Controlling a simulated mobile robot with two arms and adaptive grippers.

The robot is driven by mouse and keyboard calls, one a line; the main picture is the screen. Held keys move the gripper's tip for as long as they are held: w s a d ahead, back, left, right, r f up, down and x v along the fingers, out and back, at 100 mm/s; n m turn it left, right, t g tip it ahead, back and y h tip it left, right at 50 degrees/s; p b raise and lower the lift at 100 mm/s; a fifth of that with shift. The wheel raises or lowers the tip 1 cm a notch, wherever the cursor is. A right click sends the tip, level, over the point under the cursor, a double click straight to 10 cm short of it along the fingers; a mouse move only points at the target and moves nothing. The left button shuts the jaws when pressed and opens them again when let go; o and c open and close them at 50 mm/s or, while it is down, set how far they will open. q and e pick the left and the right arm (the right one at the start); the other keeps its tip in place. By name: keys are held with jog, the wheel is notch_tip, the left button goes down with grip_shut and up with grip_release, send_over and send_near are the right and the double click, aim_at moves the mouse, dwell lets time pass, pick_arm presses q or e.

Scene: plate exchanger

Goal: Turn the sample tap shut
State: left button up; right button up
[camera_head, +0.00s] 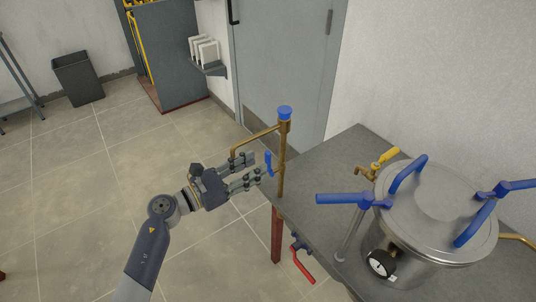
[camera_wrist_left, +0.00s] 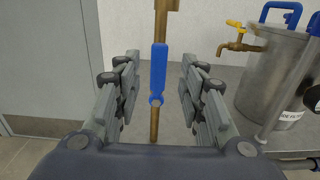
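A brass standpipe (camera_head: 282,160) with a blue cap (camera_head: 285,112) and a side spout stands at the table's left corner. A tap on it has a blue lever (camera_head: 268,163), which hangs in front of the pipe. My left gripper (camera_head: 255,166) is open and points at this tap. In the left wrist view the lever (camera_wrist_left: 158,70) stands upright in line with the pipe, between the open fingers (camera_wrist_left: 160,75) and apart from both. A second tap with a yellow handle (camera_head: 385,157) is on the steel vessel; I cannot tell which is called the sample tap. My right gripper is not in view.
The steel vessel (camera_head: 436,210) with blue clamp handles and a gauge (camera_head: 381,263) stands on the grey table (camera_head: 325,170). A red-handled valve (camera_head: 303,263) is below the table's edge. The floor left of the table is clear around my arm.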

aim_at(265, 160)
pick_arm(q)
jog(key=x, duration=0.4)
jog(key=shift+w+d+p, duration=0.15)
jog(key=shift+p, duration=0.15)
jog(key=shift+w+d, duration=0.35)
jog(key=shift+d, duration=0.1)
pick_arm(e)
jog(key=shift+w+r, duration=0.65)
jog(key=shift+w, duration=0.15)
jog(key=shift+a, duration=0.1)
pick_arm(q)
grip_shut()
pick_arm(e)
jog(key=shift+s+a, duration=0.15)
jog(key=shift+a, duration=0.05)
